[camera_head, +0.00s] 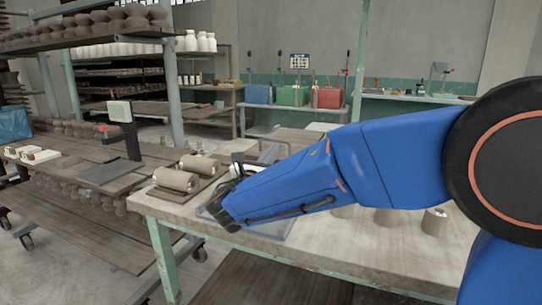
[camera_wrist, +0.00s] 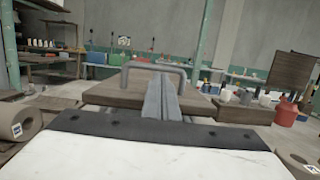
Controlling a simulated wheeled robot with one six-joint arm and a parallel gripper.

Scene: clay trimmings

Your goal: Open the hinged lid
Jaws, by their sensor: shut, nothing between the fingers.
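In the wrist view, a brown wooden lid (camera_wrist: 108,90) lies roughly flat ahead of me, with a grey bar handle (camera_wrist: 153,66) standing up from it. My gripper (camera_wrist: 160,92) has its fingers together with nothing between them. In the picture the fingers overlap the middle of the handle; I cannot tell whether they touch it. In the head view my gripper (camera_head: 226,212) is low over the workbench, near a bluish clear-sided container (camera_head: 277,231). My blue arm hides most of that container, and the lid and handle cannot be made out clearly there.
The pale workbench (camera_head: 350,250) carries clay cylinders (camera_head: 176,180) on a board left of my gripper and more (camera_head: 435,221) beyond my arm. A shelf rack (camera_head: 90,165) stands at the left. Coloured toolboxes (camera_head: 293,95) stand on a far bench. A red canister (camera_wrist: 285,113) shows at right.

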